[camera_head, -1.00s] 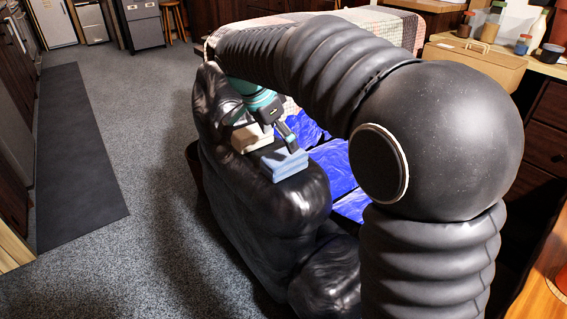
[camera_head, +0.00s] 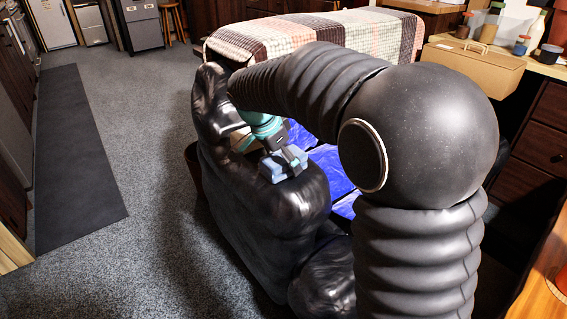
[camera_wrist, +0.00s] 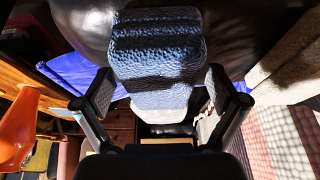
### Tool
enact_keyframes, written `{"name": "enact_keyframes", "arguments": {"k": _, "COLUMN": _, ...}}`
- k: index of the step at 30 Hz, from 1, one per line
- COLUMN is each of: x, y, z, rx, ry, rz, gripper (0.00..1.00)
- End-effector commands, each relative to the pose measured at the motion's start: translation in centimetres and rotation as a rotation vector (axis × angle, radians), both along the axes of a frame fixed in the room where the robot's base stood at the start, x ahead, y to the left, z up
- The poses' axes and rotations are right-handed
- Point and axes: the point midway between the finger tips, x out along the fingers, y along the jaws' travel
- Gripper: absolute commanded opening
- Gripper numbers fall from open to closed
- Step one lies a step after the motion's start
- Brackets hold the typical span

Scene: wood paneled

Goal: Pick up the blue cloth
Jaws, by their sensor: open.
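The blue cloth (camera_head: 270,171) is a folded, textured stack lying on top of a black leather armrest (camera_head: 270,215). In the wrist view the cloth (camera_wrist: 155,55) fills the upper middle, its folded layers showing. My gripper (camera_head: 291,158) is at the cloth in the head view and hides part of it. In the wrist view my gripper (camera_wrist: 160,90) is open, with one finger to each side of the cloth and gaps between. Whether a finger touches the cloth cannot be told.
Bright blue cushions (camera_head: 328,168) are to the right of the armrest. A checked blanket (camera_head: 320,36) hangs behind. A cardboard box (camera_head: 473,68) stands on the counter at right. The carpet at left is open.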

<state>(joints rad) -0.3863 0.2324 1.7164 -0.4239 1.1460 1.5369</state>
Motion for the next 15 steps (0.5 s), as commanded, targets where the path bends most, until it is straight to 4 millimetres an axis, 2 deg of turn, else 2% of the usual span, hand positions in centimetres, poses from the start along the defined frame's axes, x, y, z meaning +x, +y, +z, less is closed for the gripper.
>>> {"name": "enact_keyframes", "arguments": {"k": 15, "x": 0.01, "y": 0.0, "z": -0.41, "rx": 0.0, "ry": 0.0, "rz": 0.0, "gripper": 0.96}}
